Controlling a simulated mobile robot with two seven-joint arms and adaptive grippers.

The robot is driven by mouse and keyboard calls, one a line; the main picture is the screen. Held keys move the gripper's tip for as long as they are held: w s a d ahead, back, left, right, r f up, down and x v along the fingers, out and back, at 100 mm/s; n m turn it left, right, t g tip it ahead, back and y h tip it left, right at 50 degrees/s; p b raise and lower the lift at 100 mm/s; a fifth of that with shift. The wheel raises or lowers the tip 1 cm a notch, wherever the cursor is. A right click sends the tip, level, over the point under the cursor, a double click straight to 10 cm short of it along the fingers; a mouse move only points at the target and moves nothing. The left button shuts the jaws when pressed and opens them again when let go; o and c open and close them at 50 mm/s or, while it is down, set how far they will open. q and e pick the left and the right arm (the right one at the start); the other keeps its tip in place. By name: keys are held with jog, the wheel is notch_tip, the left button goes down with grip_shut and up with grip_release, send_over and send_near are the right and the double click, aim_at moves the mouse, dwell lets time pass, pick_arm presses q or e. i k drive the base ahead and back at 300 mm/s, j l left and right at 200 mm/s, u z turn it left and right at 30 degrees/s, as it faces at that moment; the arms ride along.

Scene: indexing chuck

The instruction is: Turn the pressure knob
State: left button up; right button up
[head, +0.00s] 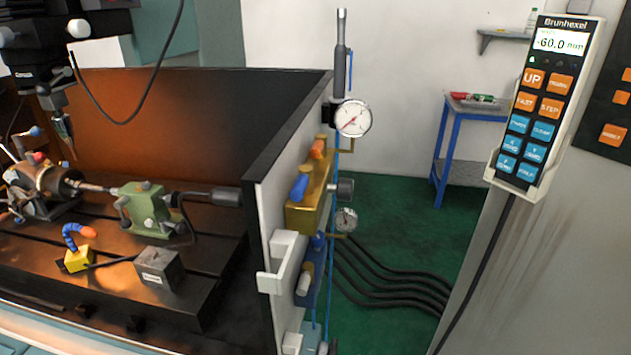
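A dark round knob (345,189) sticks out to the right of the brass valve block (312,197) on the side panel; it looks like the pressure knob, but I see no label on it. A large round pressure gauge (353,118) with a red needle sits above it. A smaller gauge (346,219) sits just below it. The brass block carries a blue lever (299,187) and an orange lever (318,149). Neither of my grippers shows in the head view, and nothing touches the knob.
The machine bed at left carries a chuck (45,190), a green tailstock (143,209) and a grey block (159,268). A control pendant (543,115) hangs at right. Black hoses (390,285) run over the green floor. A blue-legged table (440,150) stands behind.

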aim_at(343, 189)
jog(key=k+l, duration=0.1)
jog(key=l, duration=0.15)
jog(key=k+l, duration=0.15)
jog(key=k+l+z, duration=0.15)
jog(key=k+z, duration=0.15)
jog(key=z, duration=0.2)
jog(key=k+l+z, duration=0.3)
jog(key=z, duration=0.2)
